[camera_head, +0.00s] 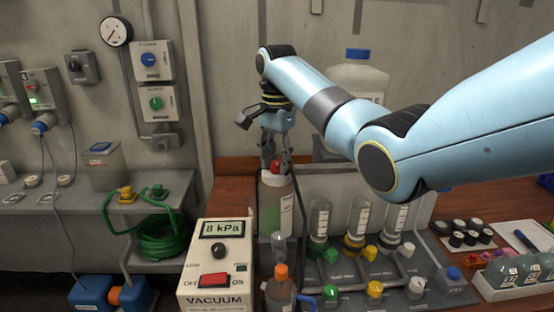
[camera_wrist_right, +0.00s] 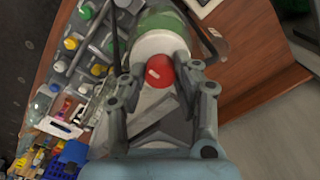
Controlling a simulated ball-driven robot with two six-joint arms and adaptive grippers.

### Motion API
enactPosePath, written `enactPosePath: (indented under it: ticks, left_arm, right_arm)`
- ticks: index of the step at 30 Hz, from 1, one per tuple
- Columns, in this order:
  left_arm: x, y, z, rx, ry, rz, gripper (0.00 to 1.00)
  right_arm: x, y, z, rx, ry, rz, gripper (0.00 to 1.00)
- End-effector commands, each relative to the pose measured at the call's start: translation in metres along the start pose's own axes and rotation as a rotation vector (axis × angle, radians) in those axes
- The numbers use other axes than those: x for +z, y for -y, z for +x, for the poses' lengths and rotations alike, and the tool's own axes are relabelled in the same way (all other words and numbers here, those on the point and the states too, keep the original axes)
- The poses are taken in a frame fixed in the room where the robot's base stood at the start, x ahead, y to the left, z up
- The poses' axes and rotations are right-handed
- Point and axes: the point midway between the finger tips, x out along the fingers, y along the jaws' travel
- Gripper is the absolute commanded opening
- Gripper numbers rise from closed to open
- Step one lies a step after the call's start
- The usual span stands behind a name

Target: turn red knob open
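The red knob (camera_head: 276,167) sits on the pale top of an upright cylindrical vessel (camera_head: 274,205) with green contents, in the middle of the head view. In the right wrist view the round red knob (camera_wrist_right: 161,71) shows in front of the vessel's white top, with the green part (camera_wrist_right: 165,24) beyond. My right gripper (camera_head: 276,162) points down from above, its fingers on either side of the knob. In the wrist view the fingers of the right gripper (camera_wrist_right: 165,70) stand apart, with small gaps seeming to show beside the knob. My left gripper is not in view.
To the right is a rack of glass tubes with green, yellow and white knobs (camera_head: 375,289). A large blue-capped bottle (camera_head: 360,80) stands behind my right arm.

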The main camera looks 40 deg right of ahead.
Motion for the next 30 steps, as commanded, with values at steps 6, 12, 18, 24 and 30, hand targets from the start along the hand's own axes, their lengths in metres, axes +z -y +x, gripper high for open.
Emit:
enactPosePath:
  ticks: [6, 12, 18, 24, 30]
  left_arm:
    - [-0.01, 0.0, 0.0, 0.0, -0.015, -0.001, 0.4]
    - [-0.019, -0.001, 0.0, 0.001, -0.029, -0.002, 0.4]
    - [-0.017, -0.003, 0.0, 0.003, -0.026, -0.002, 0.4]
    - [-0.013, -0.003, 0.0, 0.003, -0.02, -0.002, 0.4]
    - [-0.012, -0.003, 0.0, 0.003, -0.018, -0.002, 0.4]
  right_arm:
    - [0.0, 0.0, 0.0, 0.002, 0.0, 0.0, 0.0]
    - [0.0, 0.0, 0.0, 0.002, 0.0, -0.015, 0.0]
    - [0.0, 0.0, 0.0, 0.002, 0.0, -0.088, 0.0]
    - [0.0, 0.0, 0.0, 0.002, -0.001, -0.233, 0.0]
    - [0.0, 0.0, 0.0, 0.001, 0.0, -0.42, 0.0]
